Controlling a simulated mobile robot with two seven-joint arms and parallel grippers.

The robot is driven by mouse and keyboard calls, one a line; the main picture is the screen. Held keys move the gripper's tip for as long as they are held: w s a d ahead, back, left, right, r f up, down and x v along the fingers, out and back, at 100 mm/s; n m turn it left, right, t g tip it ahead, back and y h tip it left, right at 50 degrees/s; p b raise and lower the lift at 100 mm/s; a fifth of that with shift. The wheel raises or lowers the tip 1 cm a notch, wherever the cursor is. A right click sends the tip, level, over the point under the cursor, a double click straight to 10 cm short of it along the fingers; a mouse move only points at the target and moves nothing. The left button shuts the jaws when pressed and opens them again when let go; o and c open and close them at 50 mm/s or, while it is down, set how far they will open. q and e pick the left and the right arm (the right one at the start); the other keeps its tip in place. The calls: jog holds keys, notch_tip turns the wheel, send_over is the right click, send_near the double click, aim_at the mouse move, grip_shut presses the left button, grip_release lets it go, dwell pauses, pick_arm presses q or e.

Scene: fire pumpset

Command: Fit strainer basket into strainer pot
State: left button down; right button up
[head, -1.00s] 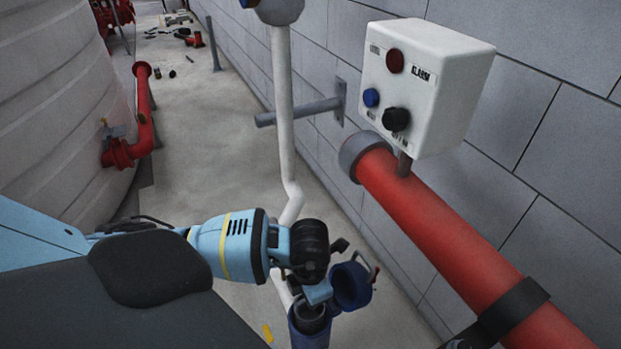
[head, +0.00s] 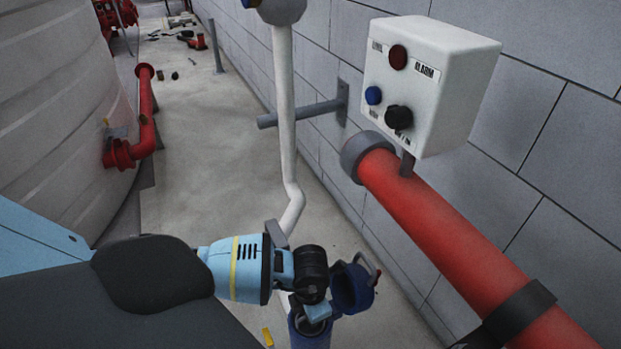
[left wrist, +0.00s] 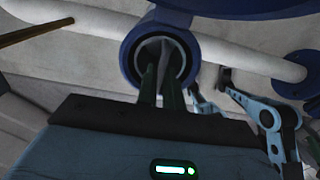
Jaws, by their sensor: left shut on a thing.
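The strainer pot (head: 308,338) is a blue upright cylinder at the bottom of the head view, with its blue lid (head: 352,288) swung open to the right. My left gripper (head: 316,311) is right at the pot's mouth, shut on the strainer basket. In the left wrist view the gripper's fingers (left wrist: 161,92) point into the round opening of the pot (left wrist: 129,62). A grey piece, seemingly the basket (left wrist: 165,56), shows between the fingertips inside the ring. Most of the basket is hidden, so I cannot tell how deep it sits.
A white pipe (head: 284,120) runs down behind the pot. A thick red pipe (head: 430,225) and a white alarm box (head: 430,85) are along the wall to the right. A large pale tank (head: 60,110) stands at left.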

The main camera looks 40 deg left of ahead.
pick_arm(q)
jog(key=shift+f, duration=0.1)
jog(key=c, duration=1.5)
grip_release()
jog(key=shift+c, duration=0.2)
jog(key=shift+r, duration=0.3)
notch_tip(320, 180, up, 12)
jog(key=p, duration=0.1)
jog(key=shift+f+p, duration=0.15)
jog(key=shift+p, duration=0.15)
